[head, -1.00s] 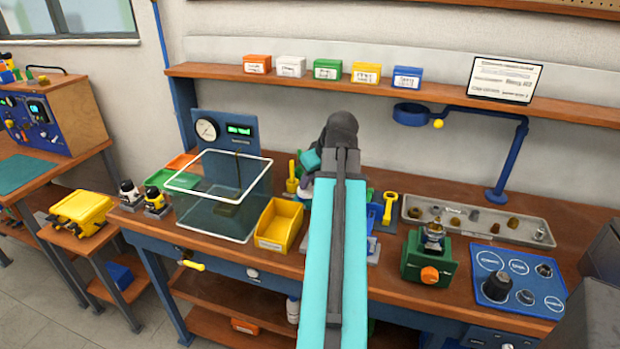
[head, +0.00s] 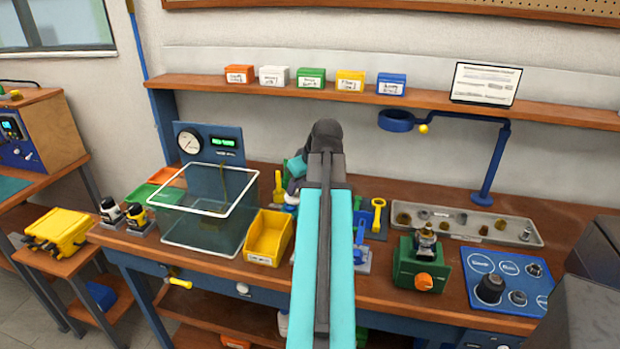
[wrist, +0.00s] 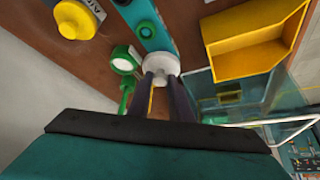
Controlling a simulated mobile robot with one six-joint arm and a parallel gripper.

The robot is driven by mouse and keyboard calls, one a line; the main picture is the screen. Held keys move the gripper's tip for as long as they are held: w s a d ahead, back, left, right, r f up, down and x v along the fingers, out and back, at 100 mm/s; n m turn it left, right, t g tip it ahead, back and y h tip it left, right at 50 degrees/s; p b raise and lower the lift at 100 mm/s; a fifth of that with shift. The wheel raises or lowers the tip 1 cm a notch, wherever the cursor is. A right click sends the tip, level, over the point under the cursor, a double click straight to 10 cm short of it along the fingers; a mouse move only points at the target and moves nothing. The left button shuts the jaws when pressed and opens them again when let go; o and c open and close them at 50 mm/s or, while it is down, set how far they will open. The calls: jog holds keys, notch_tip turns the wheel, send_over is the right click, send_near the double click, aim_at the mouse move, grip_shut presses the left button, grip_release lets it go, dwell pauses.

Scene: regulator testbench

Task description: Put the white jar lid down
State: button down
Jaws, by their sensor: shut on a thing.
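The white jar lid (wrist: 160,63) shows in the wrist view as a small round white disc between my fingertips. My gripper (wrist: 161,82) is shut on it. The lid is over the workbench, near the yellow open bin (wrist: 238,62). I cannot tell whether it touches anything below. In the head view a small pale patch (head: 291,198) beside my wrist may be the lid. My arm hides most of the gripper there.
The clear tank (head: 205,228) stands left of the yellow bin (head: 250,250). A green-rimmed gauge (wrist: 123,64) is close beside the lid in the wrist view. A green fixture (head: 408,272), a grey parts tray (head: 470,226) and a blue mat (head: 515,285) lie to the right.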

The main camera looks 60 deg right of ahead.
jog(key=shift+w+d+f+p, duration=0.55)
jog(key=shift+w+d+p, duration=0.3)
jog(key=shift+d, duration=2)
jog(key=shift+w+d+f+p, duration=0.55)
jog(key=shift+w+d, duration=0.35)
jog(key=shift+d, duration=1.9)
jog(key=shift+w+d+f+p, duration=0.5)
jog(key=shift+w+d+p, duration=0.35)
jog(key=shift+d, duration=2)
jog(key=shift+f+p, duration=0.55)
jog(key=shift+f, duration=0.85)
jog(key=shift+w+d+f+p, duration=0.1)
jog(key=shift+d+f+p, duration=0.05)
jog(key=shift+f+p, duration=0.2)
jog(key=shift+f, duration=0.15)
jog(key=shift+f, duration=0.2)
